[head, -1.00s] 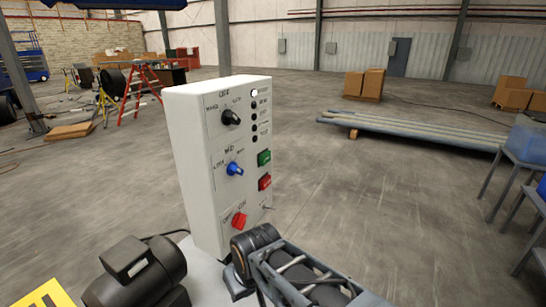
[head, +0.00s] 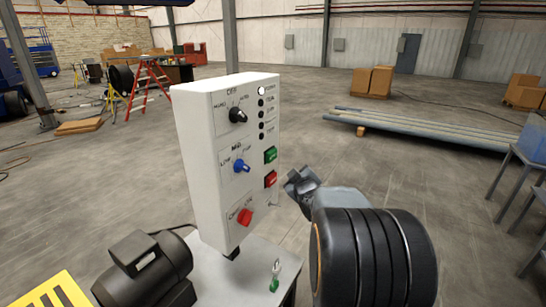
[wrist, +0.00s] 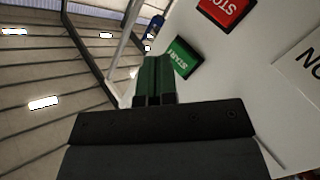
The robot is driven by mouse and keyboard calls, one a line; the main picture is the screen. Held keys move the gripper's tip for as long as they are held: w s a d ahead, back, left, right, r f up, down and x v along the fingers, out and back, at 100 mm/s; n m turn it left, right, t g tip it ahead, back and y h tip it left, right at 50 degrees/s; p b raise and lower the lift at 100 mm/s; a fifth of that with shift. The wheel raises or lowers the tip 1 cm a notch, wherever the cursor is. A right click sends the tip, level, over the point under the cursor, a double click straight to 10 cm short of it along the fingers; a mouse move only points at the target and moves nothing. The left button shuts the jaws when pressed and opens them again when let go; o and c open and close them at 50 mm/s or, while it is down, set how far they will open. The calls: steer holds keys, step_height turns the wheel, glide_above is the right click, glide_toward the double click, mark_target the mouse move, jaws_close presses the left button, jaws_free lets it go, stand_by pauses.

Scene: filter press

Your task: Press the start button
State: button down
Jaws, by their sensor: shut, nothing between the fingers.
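The green start button (head: 270,155) is on the right part of the white control box's front. The red stop button (head: 270,179) is just below it. In the wrist view the green button (wrist: 183,57) reads START, and the red one shows at the top edge. My gripper (head: 298,181) is to the right of the box, a little lower than the green button in the picture. Its fingertips (wrist: 153,82) are shut together and empty, beside the green button in the wrist view. I see no clear contact with the button.
The white control box (head: 200,150) also carries a black knob (head: 238,115), a blue knob (head: 241,167) and a red knob (head: 245,216). A small green-based item (head: 274,275) stands on the grey surface below. A dark motor (head: 145,268) is at lower left.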

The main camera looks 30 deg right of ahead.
mark_target(271, 155)
steer(key=d+n+t, duration=0.1)
steer(key=d, duration=0.1)
steer(key=d+r+n+t, duration=0.1)
steer(key=d, duration=0.1)
steer(key=shift+s+d+r+t, duration=0.1)
steer(key=shift+d+r+t, duration=0.1)
steer(key=shift+d+t, duration=0.15)
steer(key=shift+a, duration=0.1)
steer(key=w+a, duration=0.4)
steer(key=w, duration=0.3)
steer(key=shift+w+b, duration=0.4)
steer(key=shift+b, duration=0.05)
steer(key=shift+w+a+f+b, duration=0.15)
steer(key=shift+w+b, duration=0.1)
steer(key=shift+b, duration=0.2)
stand_by(1.6)
